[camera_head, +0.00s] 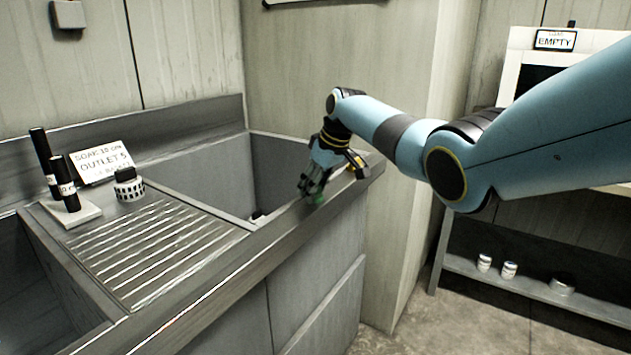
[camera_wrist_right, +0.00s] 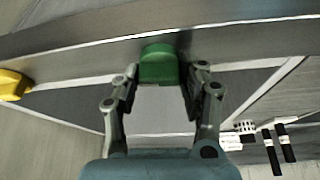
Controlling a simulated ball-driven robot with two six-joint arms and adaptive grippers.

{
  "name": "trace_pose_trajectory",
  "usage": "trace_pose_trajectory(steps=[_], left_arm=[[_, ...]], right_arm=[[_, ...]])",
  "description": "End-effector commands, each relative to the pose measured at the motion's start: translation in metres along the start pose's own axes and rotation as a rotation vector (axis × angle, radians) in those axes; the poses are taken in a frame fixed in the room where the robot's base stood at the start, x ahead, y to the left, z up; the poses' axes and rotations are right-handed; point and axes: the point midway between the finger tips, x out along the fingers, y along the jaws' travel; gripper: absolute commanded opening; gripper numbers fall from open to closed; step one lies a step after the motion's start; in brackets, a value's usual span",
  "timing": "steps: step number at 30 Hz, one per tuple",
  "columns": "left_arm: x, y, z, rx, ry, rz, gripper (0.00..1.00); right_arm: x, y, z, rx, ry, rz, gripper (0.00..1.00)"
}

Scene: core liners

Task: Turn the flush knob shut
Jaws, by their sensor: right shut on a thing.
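A green knob (camera_head: 318,200) is on the front rim of the sink unit, largely covered by my right gripper (camera_head: 313,187) in the head view. In the right wrist view the green knob (camera_wrist_right: 159,64) sits between the two fingertips of my right gripper (camera_wrist_right: 160,82), which is shut on it. A yellow knob (camera_head: 355,160) is on the same rim, farther along toward the corner. It also shows at the left edge of the right wrist view (camera_wrist_right: 12,85). No label is readable on either knob. My left gripper is not in view.
The sink basin (camera_head: 217,160) lies behind the rim. A shelf (camera_head: 535,286) with small cans stands at right.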

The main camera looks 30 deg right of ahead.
Motion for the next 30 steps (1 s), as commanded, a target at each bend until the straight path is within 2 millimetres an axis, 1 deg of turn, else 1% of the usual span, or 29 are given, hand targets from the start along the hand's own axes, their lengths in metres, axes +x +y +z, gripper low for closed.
trace_pose_trajectory(steps=[1, 6, 9, 15, 23, 30], left_arm=[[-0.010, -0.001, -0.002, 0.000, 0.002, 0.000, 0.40], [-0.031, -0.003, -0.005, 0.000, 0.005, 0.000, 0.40], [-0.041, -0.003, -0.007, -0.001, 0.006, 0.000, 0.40], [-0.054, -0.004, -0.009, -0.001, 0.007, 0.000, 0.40], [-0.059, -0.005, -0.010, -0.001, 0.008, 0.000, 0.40], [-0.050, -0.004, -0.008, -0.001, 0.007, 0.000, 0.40]], right_arm=[[-0.004, -0.002, -0.001, 0.029, -0.002, 0.010, 0.10], [-0.005, -0.002, -0.002, 0.164, -0.001, 0.066, 0.10], [-0.004, -0.003, -0.002, 0.251, -0.002, 0.103, 0.10], [-0.003, -0.003, -0.002, 0.426, -0.001, 0.176, 0.10], [0.000, -0.004, -0.002, 0.655, 0.000, 0.272, 0.10], [0.002, -0.004, -0.002, 0.865, 0.001, 0.359, 0.10]])
